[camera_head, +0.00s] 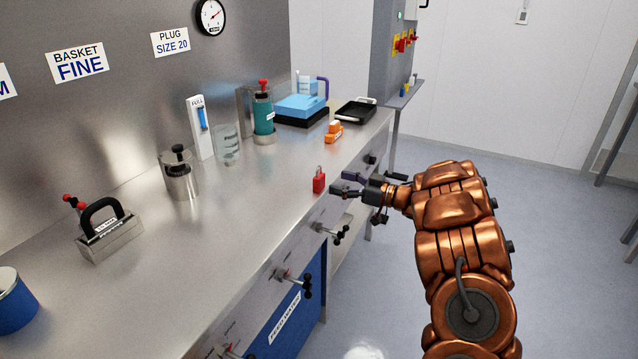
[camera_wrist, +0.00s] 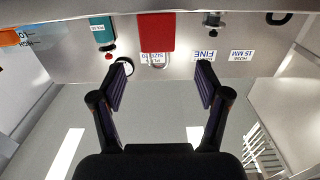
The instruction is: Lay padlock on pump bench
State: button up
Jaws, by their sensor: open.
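The red padlock (camera_head: 319,181) stands upright near the front edge of the steel pump bench (camera_head: 245,195). My gripper (camera_head: 345,184) is open, just right of the padlock at the bench's front edge, with its fingers pointing toward it. In the wrist view the padlock (camera_wrist: 156,33) shows ahead, in line with the gap between the two spread fingers of my gripper (camera_wrist: 162,72). That view looks upside down. The padlock is apart from the fingers and nothing is held.
An orange object (camera_head: 334,132), a teal cylinder (camera_head: 263,113) and a black tray (camera_head: 356,111) stand farther back. A steel canister (camera_head: 179,173) and a handled block (camera_head: 108,231) are to the left. Valve handles (camera_head: 340,234) stick out from the bench front. Bench surface around the padlock is clear.

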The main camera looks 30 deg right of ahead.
aim_at(320, 167)
jog(key=shift+p+x, duration=0.6)
jog(key=shift+x, duration=3.1)
jog(key=shift+d+r, duration=0.1)
grip_shut()
jog(key=shift+r, duration=0.15)
jog(key=shift+r, duration=0.3)
notch_tip(320, 167, up, 3)
jog(key=shift+s+f+b, duration=0.1)
jog(key=shift+s+b, duration=0.05)
jog(key=shift+b, duration=0.15)
jog(key=s+d, duration=0.1)
jog(key=s, duration=0.6)
jog(key=s+d+r+b, duration=0.1)
jog(key=s+d, duration=0.1)
jog(key=s, duration=0.6)
jog(key=shift+d+r, duration=0.15)
jog(key=shift+d, duration=0.15)
jog(key=shift+s, duration=0.15)
